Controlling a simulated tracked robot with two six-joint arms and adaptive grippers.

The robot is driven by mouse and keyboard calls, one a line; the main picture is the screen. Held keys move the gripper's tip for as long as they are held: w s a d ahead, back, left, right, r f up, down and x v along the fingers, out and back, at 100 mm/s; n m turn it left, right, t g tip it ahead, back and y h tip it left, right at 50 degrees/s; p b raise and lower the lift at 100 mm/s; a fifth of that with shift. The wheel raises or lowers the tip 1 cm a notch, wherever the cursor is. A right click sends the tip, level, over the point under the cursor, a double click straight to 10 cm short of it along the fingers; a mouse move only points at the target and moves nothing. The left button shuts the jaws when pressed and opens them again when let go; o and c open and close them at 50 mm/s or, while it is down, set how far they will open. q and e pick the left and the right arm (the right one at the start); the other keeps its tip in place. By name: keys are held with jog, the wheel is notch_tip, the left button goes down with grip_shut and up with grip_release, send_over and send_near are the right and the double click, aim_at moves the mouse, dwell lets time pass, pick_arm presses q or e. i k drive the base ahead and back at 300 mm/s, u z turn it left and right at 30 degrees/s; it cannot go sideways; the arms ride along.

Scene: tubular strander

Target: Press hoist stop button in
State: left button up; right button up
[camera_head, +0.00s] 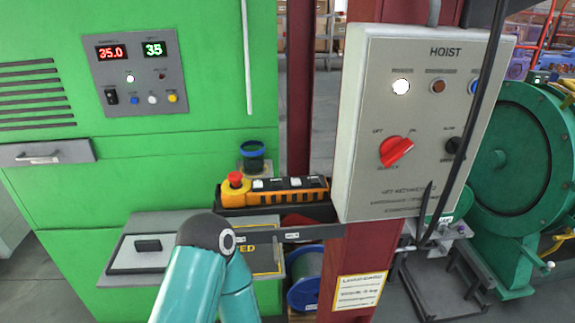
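The orange hoist pendant (290,192) lies on its side in a dark tray at the centre of the view. The round red stop button (235,178) is on its left end, above a yellow collar. I cannot tell from this angle whether the button is in or out. A teal link of my own arm rises from the bottom, left of centre, and its bent joint is below the button in the picture, apart from it. Neither of my grippers shows in this view.
The grey HOIST box (437,60) with a red rotary switch (396,151) is on a red column right of the pendant. A green cabinet (190,160) stands at left. A dark cup (252,152) stands behind the pendant. Black cables hang at right.

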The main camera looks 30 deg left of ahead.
aim_at(235, 177)
jog(key=z, duration=0.65)
jog(key=k, duration=1.4)
jog(key=u, duration=0.7)
jog(key=i, duration=0.7)
